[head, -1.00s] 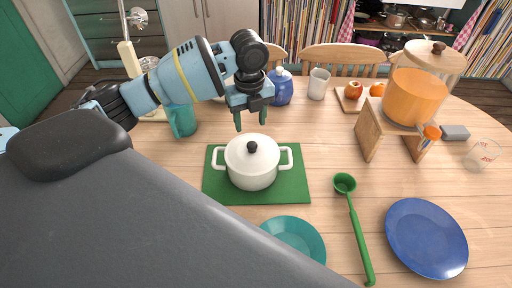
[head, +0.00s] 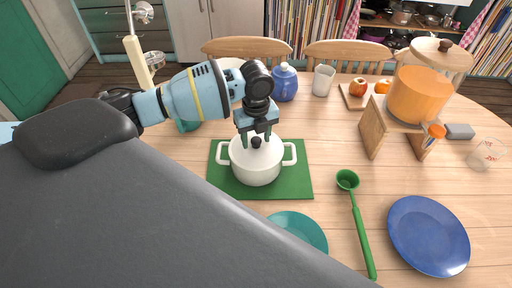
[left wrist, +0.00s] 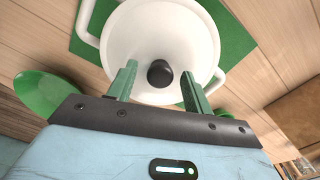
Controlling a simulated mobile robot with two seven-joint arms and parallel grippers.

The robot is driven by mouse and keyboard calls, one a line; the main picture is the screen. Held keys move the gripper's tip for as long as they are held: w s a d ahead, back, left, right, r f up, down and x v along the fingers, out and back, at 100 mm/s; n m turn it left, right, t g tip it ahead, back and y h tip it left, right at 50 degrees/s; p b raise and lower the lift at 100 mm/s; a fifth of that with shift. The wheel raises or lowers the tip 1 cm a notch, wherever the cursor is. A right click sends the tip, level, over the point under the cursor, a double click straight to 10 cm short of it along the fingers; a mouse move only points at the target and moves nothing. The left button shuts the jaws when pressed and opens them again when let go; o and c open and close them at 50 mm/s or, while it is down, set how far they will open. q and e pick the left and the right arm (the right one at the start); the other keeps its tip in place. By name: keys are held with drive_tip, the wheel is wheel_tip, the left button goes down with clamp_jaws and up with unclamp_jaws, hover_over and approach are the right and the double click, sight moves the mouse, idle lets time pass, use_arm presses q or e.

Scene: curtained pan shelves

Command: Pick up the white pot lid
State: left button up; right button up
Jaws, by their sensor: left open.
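The white pot lid (head: 268,151) sits on the white pot (head: 257,172) and has a dark round knob (head: 256,142). The pot stands on a green mat (head: 298,189). My left gripper (head: 257,142) is open just over the lid, its green fingers pointing down on either side of the knob. In the left wrist view the lid (left wrist: 150,35) fills the upper middle, and the knob (left wrist: 160,73) lies between the two fingertips of my left gripper (left wrist: 160,80), with gaps showing on both sides. My right gripper is not in view.
A teal plate (head: 301,232), a green ladle (head: 358,222) and a blue plate (head: 428,235) lie in front and to the right.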

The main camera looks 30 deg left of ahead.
use_arm(q)
drive_tip(key=shift+c, duration=0.4)
clamp_jaws()
drive_tip(key=shift+r, duration=0.15)
